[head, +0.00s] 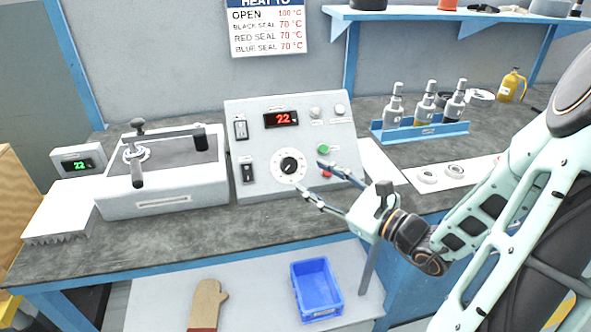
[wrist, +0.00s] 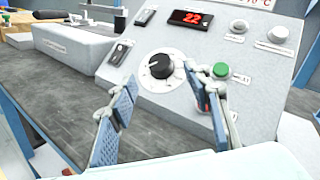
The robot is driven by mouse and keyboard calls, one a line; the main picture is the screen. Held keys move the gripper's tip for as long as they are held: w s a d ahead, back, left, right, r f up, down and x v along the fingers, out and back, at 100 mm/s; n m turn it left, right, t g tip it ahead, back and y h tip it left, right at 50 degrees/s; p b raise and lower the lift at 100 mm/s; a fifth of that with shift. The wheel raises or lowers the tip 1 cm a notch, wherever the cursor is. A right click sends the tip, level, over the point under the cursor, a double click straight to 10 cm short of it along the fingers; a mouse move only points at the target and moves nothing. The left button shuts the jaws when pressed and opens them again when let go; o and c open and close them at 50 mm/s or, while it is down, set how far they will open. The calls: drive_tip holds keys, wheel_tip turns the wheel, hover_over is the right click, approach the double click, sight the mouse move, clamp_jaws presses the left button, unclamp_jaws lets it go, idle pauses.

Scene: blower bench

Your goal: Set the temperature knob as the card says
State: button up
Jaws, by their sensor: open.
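The temperature knob (head: 289,166) is a black dial on a white scale, low in the middle of the grey control panel (head: 240,109). It also shows in the wrist view (wrist: 161,66), with a white mark on it. The panel's red display (head: 281,118) reads 22. The card (head: 266,51) on the wall says HEAT TO, with OPEN 100 °C and black, red and blue seal each 70 °C. My gripper (head: 311,178) is open and empty, in front of the panel. In the wrist view its fingers (wrist: 168,98) stand below and either side of the knob, apart from it.
A green button (head: 323,149) and a red button (head: 327,171) sit right of the knob, close to my upper finger. Switches are at the panel's left. A lidded grey machine (head: 165,190) stands left; a blue rack (head: 420,133) stands right. The bench front is clear.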

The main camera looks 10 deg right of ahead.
sight(291, 165)
drive_tip(key=b+x, duration=0.1)
drive_tip(key=x, duration=0.5)
drive_tip(key=shift+w+a, duration=0.1)
drive_tip(key=shift+w, duration=0.1)
drive_tip(key=c, duration=1.2)
drive_tip(key=shift+o, duration=0.2)
